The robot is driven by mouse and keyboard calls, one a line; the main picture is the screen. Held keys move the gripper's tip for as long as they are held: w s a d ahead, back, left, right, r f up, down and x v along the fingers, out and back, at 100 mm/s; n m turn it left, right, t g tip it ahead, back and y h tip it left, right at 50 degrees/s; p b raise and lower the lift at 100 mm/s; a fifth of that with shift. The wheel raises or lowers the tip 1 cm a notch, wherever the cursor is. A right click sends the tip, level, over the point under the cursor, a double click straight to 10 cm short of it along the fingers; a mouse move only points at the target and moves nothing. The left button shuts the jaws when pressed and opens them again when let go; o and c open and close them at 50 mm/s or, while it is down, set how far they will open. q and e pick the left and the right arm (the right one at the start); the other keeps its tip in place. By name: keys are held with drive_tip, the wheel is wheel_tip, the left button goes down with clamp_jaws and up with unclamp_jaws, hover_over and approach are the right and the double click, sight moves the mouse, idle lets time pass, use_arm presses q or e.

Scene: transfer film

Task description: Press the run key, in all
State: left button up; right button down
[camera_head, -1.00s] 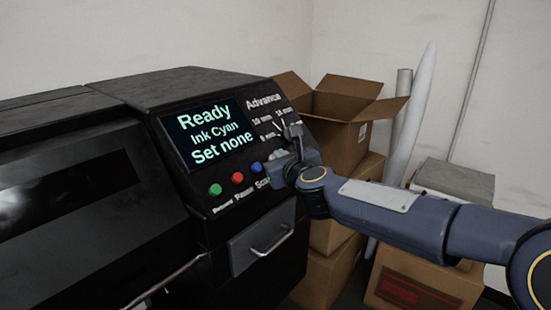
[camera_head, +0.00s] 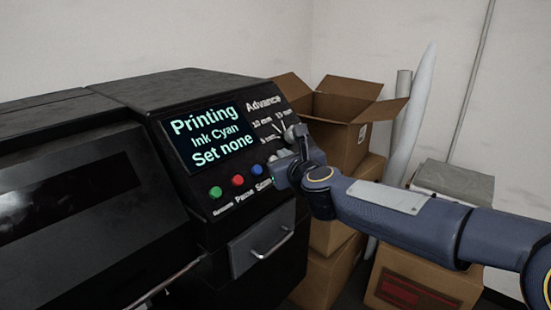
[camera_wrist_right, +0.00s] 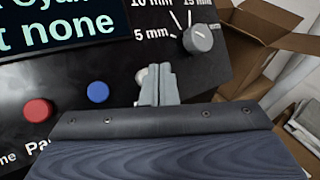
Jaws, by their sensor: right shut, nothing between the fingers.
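The black printer's panel has a screen (camera_head: 209,137) reading "Printing", "Ink Cyan", "Set none". Below it are a green button (camera_head: 215,192), a red button (camera_head: 237,181) and a blue button (camera_head: 256,169). In the right wrist view the red button (camera_wrist_right: 38,110) and blue button (camera_wrist_right: 98,92) show left of my right gripper (camera_wrist_right: 158,77). A pale round button (camera_wrist_right: 141,76) is partly hidden behind its fingertips; I cannot tell whether they touch. My right gripper (camera_head: 281,167) is shut and empty at the panel, right of the blue button. My left gripper is out of view.
The Advance dial (camera_head: 300,131), also in the wrist view (camera_wrist_right: 200,38), is just above and right of my right fingertips. A drawer handle (camera_head: 272,243) juts out below the panel. An open cardboard box (camera_head: 338,140) and stacked boxes stand close on the right.

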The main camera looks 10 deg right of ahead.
drive_tip(key=s+d+r+p, duration=0.2)
drive_tip(key=s+r, duration=0.1)
drive_tip(key=shift+d+r+p, duration=0.1)
drive_tip(key=shift+r+p, duration=0.2)
drive_tip(key=shift+p, duration=0.1)
drive_tip(key=shift+w, duration=0.1)
idle(0.6)
drive_tip(key=s+d+f+n+g, duration=0.1)
drive_tip(key=s+f+n+g, duration=0.2)
drive_tip(key=s+f+n, duration=0.4)
drive_tip(key=s+d+f+n+g+y, duration=0.1)
drive_tip(key=s+f+n+g, duration=0.3)
drive_tip(key=s+n, duration=0.9)
drive_tip(key=s+d+f+n+g+y, duration=0.1)
drive_tip(key=s+f+n+g, duration=0.2)
drive_tip(key=s+f+n, duration=0.7)
drive_tip(key=s, duration=0.3)
drive_tip(key=shift+s+n+g, duration=0.3)
drive_tip(key=shift+n, duration=0.1)
